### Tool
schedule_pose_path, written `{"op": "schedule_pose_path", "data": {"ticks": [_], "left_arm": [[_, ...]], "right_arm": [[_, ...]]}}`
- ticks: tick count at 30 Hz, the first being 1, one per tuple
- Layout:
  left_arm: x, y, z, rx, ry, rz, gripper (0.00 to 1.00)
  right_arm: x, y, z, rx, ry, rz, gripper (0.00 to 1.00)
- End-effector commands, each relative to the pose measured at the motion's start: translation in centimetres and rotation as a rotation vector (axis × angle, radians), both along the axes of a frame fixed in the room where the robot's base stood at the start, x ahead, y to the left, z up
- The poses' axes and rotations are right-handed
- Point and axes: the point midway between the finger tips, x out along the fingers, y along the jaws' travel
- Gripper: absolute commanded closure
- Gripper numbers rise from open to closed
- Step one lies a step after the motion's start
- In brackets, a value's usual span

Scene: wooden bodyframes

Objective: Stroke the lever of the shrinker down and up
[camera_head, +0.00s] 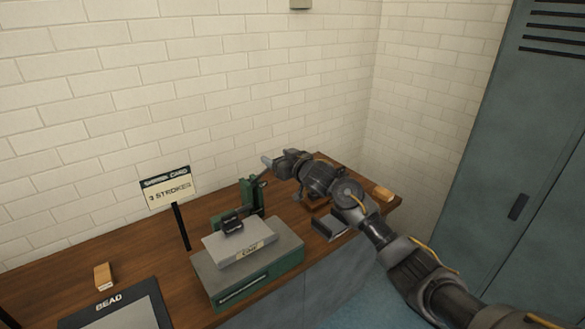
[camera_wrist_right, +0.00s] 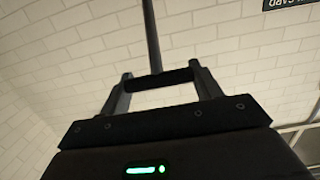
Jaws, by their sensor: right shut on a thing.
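The green shrinker (camera_head: 246,198) stands on the wooden bench near the back wall. Its lever rises toward the upper right to my right gripper (camera_head: 274,163). In the wrist view my right gripper (camera_wrist_right: 157,84) is shut on the lever's dark grip (camera_wrist_right: 165,79). The thin lever rod (camera_wrist_right: 150,38) runs away from the grip, toward the top of that view. The gripper and wrist hide part of the lever's upper end in the head view. My left gripper is not in view.
A sign (camera_head: 168,190) reading "3 STROKES" stands left of the shrinker. In front is a grey-green box (camera_head: 250,275) with a plate on top. A panel marked BEAD (camera_head: 125,312) and a wooden block (camera_head: 103,275) lie left. Another block (camera_head: 383,193) lies right, near a locker (camera_head: 500,150).

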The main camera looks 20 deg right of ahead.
Motion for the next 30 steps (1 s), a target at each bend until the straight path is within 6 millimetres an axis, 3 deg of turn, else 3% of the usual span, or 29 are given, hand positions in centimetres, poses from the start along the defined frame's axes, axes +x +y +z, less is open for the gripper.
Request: {"op": "schedule_pose_path", "data": {"ticks": [6, 20, 21, 26, 30], "left_arm": [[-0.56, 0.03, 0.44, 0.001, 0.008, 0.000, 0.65], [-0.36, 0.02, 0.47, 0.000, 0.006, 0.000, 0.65], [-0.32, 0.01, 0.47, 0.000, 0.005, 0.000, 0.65], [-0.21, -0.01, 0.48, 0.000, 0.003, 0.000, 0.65], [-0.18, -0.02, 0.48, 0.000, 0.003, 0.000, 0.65]], "right_arm": [[1.08, 0.35, 1.35, 0.004, -0.006, 0.002, 0.78], [1.30, 0.40, 1.54, 0.003, -0.007, 0.001, 0.77], [1.29, 0.40, 1.54, 0.003, -0.007, 0.001, 0.34], [1.27, 0.34, 1.41, 0.002, -0.004, 0.000, 0.15], [1.26, 0.26, 1.33, 0.002, -0.003, -0.001, 0.15]]}}
